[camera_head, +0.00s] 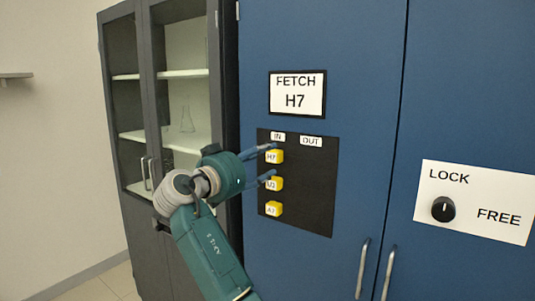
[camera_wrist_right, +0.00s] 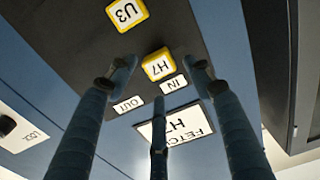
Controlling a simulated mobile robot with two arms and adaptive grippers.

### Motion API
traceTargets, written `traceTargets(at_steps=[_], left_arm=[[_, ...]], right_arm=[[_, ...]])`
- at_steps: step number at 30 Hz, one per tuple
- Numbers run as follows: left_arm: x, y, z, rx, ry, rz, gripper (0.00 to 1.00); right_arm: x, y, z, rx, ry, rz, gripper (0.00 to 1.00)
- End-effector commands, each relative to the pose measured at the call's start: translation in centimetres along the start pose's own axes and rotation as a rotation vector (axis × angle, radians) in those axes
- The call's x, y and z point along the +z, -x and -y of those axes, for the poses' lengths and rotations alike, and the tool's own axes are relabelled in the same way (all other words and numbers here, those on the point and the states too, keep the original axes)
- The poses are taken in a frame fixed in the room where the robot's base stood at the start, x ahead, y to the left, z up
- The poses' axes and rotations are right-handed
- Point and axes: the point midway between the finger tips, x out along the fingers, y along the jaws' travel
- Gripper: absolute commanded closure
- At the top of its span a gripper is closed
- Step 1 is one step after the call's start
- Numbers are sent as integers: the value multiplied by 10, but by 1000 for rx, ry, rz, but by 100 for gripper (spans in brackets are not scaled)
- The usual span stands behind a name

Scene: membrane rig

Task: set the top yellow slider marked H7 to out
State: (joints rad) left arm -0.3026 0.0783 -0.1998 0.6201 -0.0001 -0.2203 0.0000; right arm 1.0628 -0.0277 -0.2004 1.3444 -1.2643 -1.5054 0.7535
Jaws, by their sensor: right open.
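The top yellow slider marked H7 (camera_head: 275,157) is on a black panel (camera_head: 318,190), in the left column below the IN label (camera_head: 278,137). The OUT label (camera_head: 311,142) is to the right. My right gripper (camera_head: 269,161) is open at the panel's left side, its blue fingers pointing at the panel around H7's height. In the right wrist view, turned upside down, H7 (camera_wrist_right: 158,65) lies between the spread fingers (camera_wrist_right: 158,82); nothing is held. Whether any finger touches it, I cannot tell. My left gripper is not in view.
Two more yellow sliders, U3 (camera_head: 275,184) and a lower one (camera_head: 273,209), sit below H7, also on the left. A FETCH H7 sign (camera_head: 297,93) is above. A lock knob (camera_head: 443,209) and door handles (camera_head: 362,268) are to the right; a glass cabinet (camera_head: 128,100) is left.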

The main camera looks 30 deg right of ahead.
Motion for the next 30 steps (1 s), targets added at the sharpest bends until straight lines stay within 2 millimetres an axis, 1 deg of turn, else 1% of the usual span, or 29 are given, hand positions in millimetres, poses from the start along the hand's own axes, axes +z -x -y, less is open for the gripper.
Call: traceTargets(at_steps=[1,3,6,10,17,20,21,25,30], left_arm=[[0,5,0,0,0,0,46],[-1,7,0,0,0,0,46],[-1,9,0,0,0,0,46],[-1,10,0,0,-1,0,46],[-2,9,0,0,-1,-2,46],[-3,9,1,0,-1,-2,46],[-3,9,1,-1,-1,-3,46],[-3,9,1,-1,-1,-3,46],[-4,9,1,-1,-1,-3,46]], right_arm=[[-2,-9,-1,2,1,-1,48],[-2,-18,0,2,2,0,48],[-1,-26,0,0,1,-1,48],[0,-32,0,-1,0,-1,48],[0,-32,0,-1,0,0,48],[0,-32,0,-1,0,0,66],[0,-32,0,-2,0,0,74],[0,-32,0,-2,0,-2,100],[-1,-33,0,-2,-2,-4,100]])
